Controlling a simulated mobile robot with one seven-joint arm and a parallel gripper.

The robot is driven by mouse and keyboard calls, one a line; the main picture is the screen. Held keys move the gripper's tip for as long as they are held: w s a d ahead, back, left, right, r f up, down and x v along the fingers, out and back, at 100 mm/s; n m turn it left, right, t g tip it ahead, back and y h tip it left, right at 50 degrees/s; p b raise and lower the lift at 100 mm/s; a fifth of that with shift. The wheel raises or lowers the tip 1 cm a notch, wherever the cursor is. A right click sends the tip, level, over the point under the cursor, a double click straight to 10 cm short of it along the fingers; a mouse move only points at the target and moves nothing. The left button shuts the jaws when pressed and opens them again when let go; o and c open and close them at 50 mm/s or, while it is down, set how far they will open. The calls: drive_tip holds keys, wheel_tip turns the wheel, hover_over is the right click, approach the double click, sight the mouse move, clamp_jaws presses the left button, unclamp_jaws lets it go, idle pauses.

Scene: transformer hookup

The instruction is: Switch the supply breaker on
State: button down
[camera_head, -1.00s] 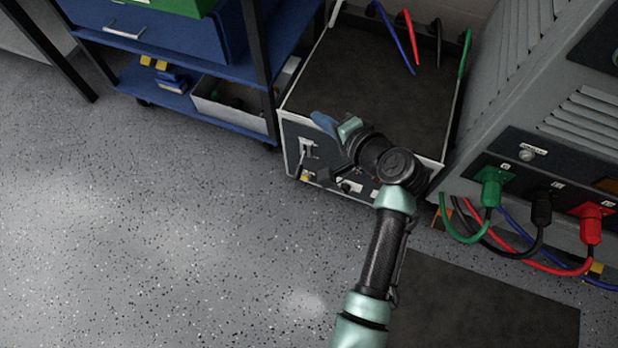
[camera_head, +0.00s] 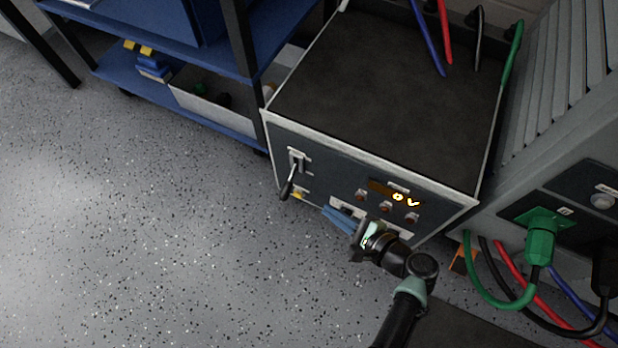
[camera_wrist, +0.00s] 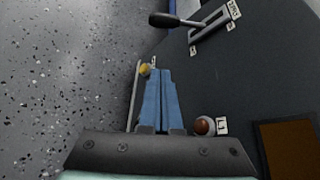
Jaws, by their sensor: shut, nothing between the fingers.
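The supply box (camera_head: 385,110) has a dark front panel with a breaker lever (camera_head: 289,180) at its left end. The lever's dark handle slants down and outward from its pale slotted plate (camera_head: 297,160). In the wrist view the lever (camera_wrist: 180,21) shows at the top, its black knob pointing left. My gripper (camera_head: 329,213) is low in front of the panel, right of and below the lever and apart from it. Its blue fingers (camera_wrist: 159,72) are shut together and empty. An orange display (camera_head: 400,198) on the panel appears to read 0 V.
A yellow knob or lamp (camera_head: 298,195) sits below the lever. Small red lamps or buttons (camera_head: 386,207) sit below the display. A blue shelf cart (camera_head: 190,52) stands left; a grey cabinet with a green plug (camera_head: 540,238) and cables stands right. The floor in front is clear.

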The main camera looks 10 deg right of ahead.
sight(290, 181)
drive_tip(key=shift+w+d+f, duration=0.2)
drive_tip(key=shift+w, duration=0.05)
drive_tip(key=b+x, duration=0.7)
drive_tip(key=x, duration=0.3)
drive_tip(key=a+r, duration=0.1)
drive_tip(key=s+a+r, duration=0.1)
drive_tip(key=r, duration=0.1)
drive_tip(key=shift+s+r+p, duration=0.2)
drive_tip(key=shift+p, duration=0.15)
drive_tip(key=shift+r+p, duration=0.15)
drive_tip(key=shift+p, duration=0.2)
drive_tip(key=shift+s+a+r+m+p, duration=0.15)
drive_tip(key=shift+m+p, duration=0.15)
drive_tip(key=shift+p, duration=0.2)
